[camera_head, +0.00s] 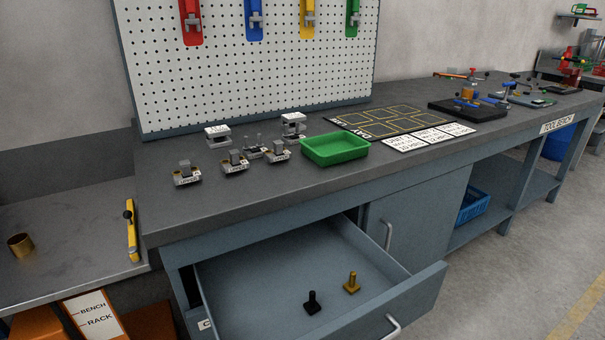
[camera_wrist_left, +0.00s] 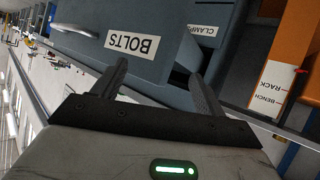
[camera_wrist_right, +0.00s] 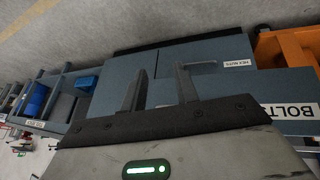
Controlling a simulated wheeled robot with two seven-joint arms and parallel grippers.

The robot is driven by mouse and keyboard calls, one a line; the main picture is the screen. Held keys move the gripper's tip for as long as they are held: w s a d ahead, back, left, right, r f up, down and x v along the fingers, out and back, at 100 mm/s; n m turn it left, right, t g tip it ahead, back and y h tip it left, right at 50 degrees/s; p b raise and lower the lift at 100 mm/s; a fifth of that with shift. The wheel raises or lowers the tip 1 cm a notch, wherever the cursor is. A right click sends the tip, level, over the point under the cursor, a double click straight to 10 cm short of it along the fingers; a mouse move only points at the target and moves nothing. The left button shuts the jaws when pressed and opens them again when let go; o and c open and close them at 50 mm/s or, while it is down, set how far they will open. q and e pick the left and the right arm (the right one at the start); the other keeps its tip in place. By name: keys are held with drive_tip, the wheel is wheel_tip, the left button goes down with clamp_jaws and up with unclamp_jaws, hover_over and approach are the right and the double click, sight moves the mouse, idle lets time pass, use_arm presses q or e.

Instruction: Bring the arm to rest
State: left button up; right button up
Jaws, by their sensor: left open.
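Neither arm shows in the head view. My left gripper (camera_wrist_left: 158,70) is in its own wrist view, with its two dark fingers apart and nothing between them; a drawer front labelled BOLTS (camera_wrist_left: 105,65) lies beyond the fingertips. My right gripper (camera_wrist_right: 161,69) is in its own wrist view, with its fingers apart and empty; blue-grey cabinet fronts (camera_wrist_right: 215,60) lie beyond it. I cannot tell the exact gap between either gripper and the furniture.
An open drawer (camera_head: 250,290) juts from the bench, holding a black piece (camera_head: 312,302) and a brass-coloured piece (camera_head: 352,283). Several clamp-like metal parts and a green tray (camera_head: 335,149) stand on the bench top (camera_head: 240,195). Floor (camera_head: 520,260) at the right is clear.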

use_arm(q)
drive_tip(key=r+p, duration=0.1)
drive_tip(key=p, duration=0.1)
drive_tip(key=r+p, duration=0.1)
drive_tip(key=p, duration=0.2)
drive_tip(key=r+p, duration=0.1)
drive_tip(key=p, duration=0.1)
drive_tip(key=shift+a+g+p, duration=0.3)
drive_tip(key=shift+g, duration=0.1)
use_arm(e)
drive_tip(key=w+a+r+m+t+y, duration=0.1)
drive_tip(key=w+a+r+t+y, duration=0.2)
drive_tip(key=a, duration=0.6)
wheel_tip(320, 180, up, 2)
drive_tip(key=shift+w+t+y, duration=0.2)
drive_tip(key=shift+t+y, duration=0.5)
drive_tip(key=shift+t, duration=0.3)
use_arm(q)
drive_tip(key=shift+s+y, duration=0.1)
drive_tip(key=shift+y, duration=0.2)
